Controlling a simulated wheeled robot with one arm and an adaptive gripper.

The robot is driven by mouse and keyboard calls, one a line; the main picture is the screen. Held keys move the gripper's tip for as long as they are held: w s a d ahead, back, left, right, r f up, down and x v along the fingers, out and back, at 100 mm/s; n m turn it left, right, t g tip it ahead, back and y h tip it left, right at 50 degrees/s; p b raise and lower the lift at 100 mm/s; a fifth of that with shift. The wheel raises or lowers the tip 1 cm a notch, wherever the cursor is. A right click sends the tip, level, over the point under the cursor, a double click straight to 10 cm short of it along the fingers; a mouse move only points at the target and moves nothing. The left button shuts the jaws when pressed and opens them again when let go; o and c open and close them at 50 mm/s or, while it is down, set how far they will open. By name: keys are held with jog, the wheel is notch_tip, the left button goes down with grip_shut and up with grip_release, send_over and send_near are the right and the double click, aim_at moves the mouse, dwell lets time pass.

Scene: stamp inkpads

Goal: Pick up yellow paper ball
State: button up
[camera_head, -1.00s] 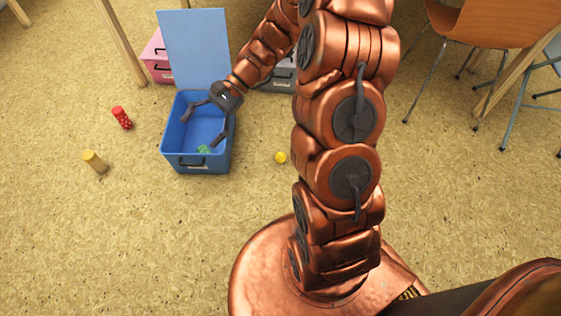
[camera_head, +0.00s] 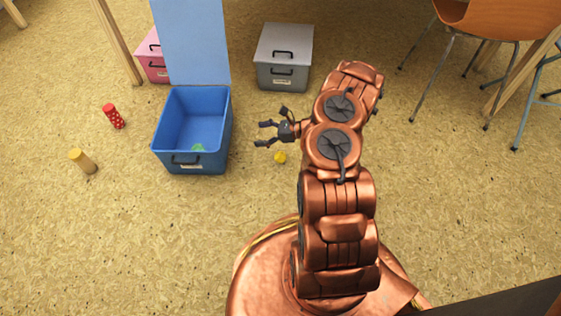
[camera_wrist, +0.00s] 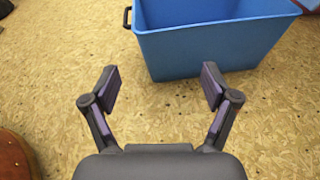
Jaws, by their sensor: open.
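The yellow paper ball (camera_head: 280,157) lies on the floor to the right of the blue box, in the head view. It does not show in the wrist view. My gripper (camera_head: 262,134) is open and empty, above the floor just beyond and slightly left of the ball in the picture. In the wrist view my gripper (camera_wrist: 160,88) has its two fingers spread, with bare floor and the blue box's wall ahead of them.
The open blue box (camera_head: 163,140) has its lid raised and a green crumpled thing (camera_head: 197,147) inside. A grey box (camera_head: 284,75) and a pink box (camera_head: 152,66) stand behind. A red dotted cylinder (camera_head: 116,121) and a yellowish cylinder (camera_head: 84,161) stand left. A chair (camera_head: 490,22) is right.

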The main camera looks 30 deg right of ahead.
aim_at(282, 157)
jog(key=s+d+f+m+h+b, duration=0.1)
jog(key=s+d+f+m, duration=0.1)
jog(key=f, duration=0.4)
jog(key=s+d+f+m+t+h+b, duration=0.1)
jog(key=s+d+f+m+h, duration=0.1)
jog(key=d+f, duration=0.3)
jog(key=s+d+f+m+t+h+b, duration=0.1)
jog(key=s+d+f+m, duration=0.1)
jog(key=f, duration=0.5)
jog(key=shift+s+d+f+h, duration=0.15)
jog(key=shift+s+d, duration=0.1)
jog(key=shift+d, duration=0.4)
jog(key=shift+s+d+r+h, duration=0.1)
jog(key=shift+s+d+h, duration=0.1)
jog(key=shift+d, duration=0.4)
jog(key=shift+w+f+b, duration=0.1)
jog(key=shift+f+b, duration=0.2)
jog(key=shift+b, duration=0.1)
jog(key=shift+b+x, duration=0.8)
jog(key=shift+x, duration=0.65)
jog(key=b+x, duration=0.1)
jog(key=x, duration=0.1)
jog(key=b+x, duration=0.1)
jog(key=shift+w+d+f, duration=0.15)
jog(key=shift+w+f, duration=0.15)
jog(key=shift+w, duration=0.15)
jog(key=shift+w+b, duration=0.3)
jog(key=shift+b, duration=0.05)
jog(key=c, duration=0.8)
